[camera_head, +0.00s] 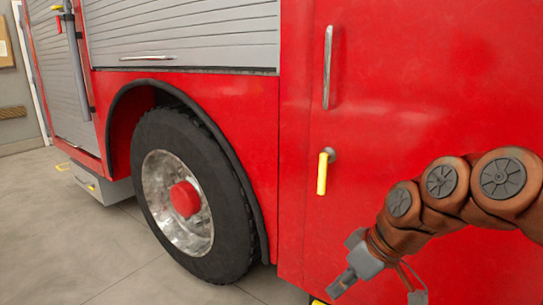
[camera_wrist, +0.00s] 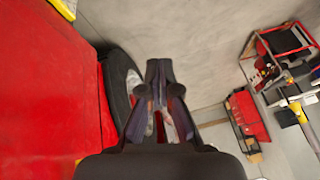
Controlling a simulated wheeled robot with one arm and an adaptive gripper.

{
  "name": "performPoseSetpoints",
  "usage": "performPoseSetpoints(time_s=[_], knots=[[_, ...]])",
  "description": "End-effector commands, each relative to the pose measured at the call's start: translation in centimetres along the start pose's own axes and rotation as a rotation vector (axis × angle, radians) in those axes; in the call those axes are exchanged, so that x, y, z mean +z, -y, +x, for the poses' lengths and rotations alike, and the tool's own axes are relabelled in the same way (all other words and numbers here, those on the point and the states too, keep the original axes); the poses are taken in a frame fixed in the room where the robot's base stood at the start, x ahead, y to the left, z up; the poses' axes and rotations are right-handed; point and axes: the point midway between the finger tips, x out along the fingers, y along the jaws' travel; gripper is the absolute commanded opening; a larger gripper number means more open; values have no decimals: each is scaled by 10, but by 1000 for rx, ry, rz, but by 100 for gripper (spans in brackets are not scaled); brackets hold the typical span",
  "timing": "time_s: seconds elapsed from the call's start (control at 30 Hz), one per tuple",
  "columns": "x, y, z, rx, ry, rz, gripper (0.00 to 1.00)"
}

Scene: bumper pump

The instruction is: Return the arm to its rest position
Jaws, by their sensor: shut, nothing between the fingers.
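My arm reaches in from the right side of the head view, bent downward. My gripper (camera_head: 338,288) is at its end, low in front of the red fire truck (camera_head: 245,115), beside the lower part of the truck's door. In the wrist view my gripper (camera_wrist: 159,68) points away from the camera with its fingers together. It is shut and empty. The truck's red side (camera_wrist: 45,100) fills the left of the wrist view. Whether the gripper touches the truck I cannot tell.
A yellow-handled lever (camera_head: 322,173) and a long door handle (camera_head: 327,68) stick out from the truck near my arm. The large wheel (camera_head: 190,195) is to the left. Bare floor (camera_head: 75,240) lies in front. The wrist view shows a red-framed cart (camera_wrist: 280,50) at right.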

Motion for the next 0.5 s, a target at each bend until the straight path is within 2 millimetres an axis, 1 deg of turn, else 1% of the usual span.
performPoseSetpoints(time_s=[0.03, 0.1, 0.2, 0.3, 0.5], knots=[[20, 13, 10, 15, 70, 49, 0], [48, 27, 20, 40, 154, 136, 0], [88, 41, 33, 84, 267, 267, 0], [122, 50, 40, 127, 349, 382, 0], [175, 61, 45, 209, 460, 573, 0]])
